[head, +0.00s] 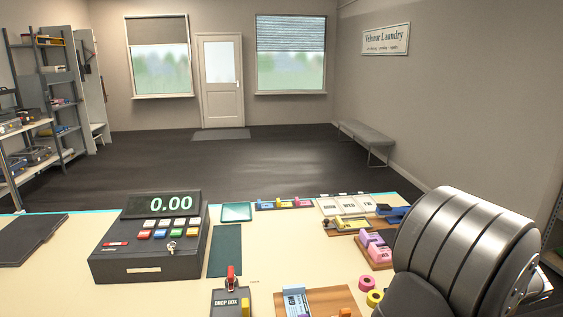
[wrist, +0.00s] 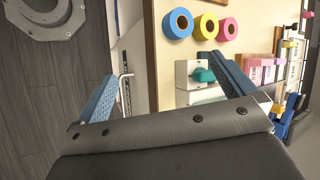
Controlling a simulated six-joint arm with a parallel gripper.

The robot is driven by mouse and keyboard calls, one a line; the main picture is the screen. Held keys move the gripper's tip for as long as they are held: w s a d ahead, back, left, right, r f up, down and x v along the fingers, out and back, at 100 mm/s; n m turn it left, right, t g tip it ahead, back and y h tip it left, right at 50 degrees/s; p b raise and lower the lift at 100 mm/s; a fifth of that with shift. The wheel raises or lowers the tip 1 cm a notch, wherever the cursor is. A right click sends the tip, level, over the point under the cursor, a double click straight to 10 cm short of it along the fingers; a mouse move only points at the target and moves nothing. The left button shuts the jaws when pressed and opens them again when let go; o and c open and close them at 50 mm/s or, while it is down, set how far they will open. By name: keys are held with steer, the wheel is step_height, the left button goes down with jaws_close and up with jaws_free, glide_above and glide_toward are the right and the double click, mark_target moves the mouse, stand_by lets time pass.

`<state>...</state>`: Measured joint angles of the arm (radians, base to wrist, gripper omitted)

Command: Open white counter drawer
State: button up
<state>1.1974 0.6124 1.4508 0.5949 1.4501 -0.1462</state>
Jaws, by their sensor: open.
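In the wrist view, a white panel (wrist: 131,34) runs along the counter's edge and looks like the drawer front. A thin metal bar handle (wrist: 124,66) stands out from it. I cannot tell whether the drawer is fully closed. My gripper (wrist: 158,68) is open and empty, its two blue fingers spread wide. The left finger is close to the handle in the picture; whether they touch is unclear. The right finger appears over the counter top (wrist: 165,75). The head view shows neither the drawer front nor the fingers; my arm covers its lower right.
Blue, yellow and pink tape rolls (wrist: 205,26) and a white block with a teal piece (wrist: 203,75) show by the right finger. In the head view, a cash register (head: 150,245), a drop box (head: 231,300) and several trays crowd the counter. Dark floor (wrist: 50,100) lies left.

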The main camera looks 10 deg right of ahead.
steer(key=shift+w+n+g, duration=0.25)
steer(key=shift+n+g, duration=0.05)
steer(key=shift+n, duration=0.2)
